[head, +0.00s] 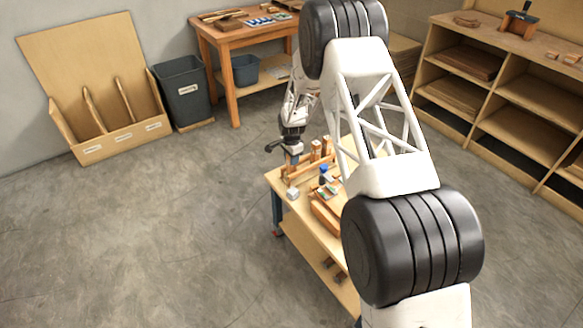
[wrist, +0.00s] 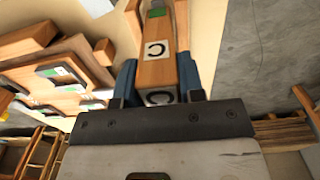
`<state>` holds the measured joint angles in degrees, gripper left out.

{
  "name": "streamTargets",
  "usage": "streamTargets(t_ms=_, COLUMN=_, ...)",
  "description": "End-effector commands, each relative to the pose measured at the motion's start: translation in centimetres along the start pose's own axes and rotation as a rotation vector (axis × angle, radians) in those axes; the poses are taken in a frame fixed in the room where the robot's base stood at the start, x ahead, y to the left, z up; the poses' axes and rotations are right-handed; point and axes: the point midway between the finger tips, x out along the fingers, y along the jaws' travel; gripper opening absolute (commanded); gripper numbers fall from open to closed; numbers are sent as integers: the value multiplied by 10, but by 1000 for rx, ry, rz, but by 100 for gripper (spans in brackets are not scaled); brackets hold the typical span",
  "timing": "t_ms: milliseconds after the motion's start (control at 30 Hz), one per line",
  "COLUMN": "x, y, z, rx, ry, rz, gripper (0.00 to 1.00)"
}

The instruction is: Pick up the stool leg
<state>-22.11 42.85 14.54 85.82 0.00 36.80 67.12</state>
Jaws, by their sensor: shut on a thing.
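The stool leg (wrist: 158,72) is a square wooden bar with white labels marked C and a green patch near its far end. My gripper (wrist: 157,82) is shut on it in the wrist view, with one blue finger against each side. In the head view my gripper (head: 291,150) is over the far left part of the small workbench (head: 277,178). The leg is too small there to make out clearly. I cannot tell whether its far end touches anything.
Upright wooden pieces (head: 316,150), a blue-capped bottle (head: 323,172) and a pale block (head: 293,193) stand on the bench. Flat labelled wooden parts (wrist: 65,72) lie left of the leg. Shelves (head: 500,90) line the right wall. The floor at left is clear.

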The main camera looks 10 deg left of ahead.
Motion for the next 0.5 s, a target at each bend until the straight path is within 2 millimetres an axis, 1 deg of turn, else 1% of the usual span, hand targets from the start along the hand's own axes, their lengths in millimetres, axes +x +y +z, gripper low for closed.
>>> streamTargets(t_ms=267, x=-1, y=0, z=0, rx=0, ry=0, rz=0, gripper=8)
streamTargets(t_ms=367, x=-4, y=0, z=0, rx=0, ry=0, rz=-1, gripper=8)
streamTargets(t_ms=500, x=-13, y=-1, z=0, rx=0, ry=1, rz=-2, gripper=8)
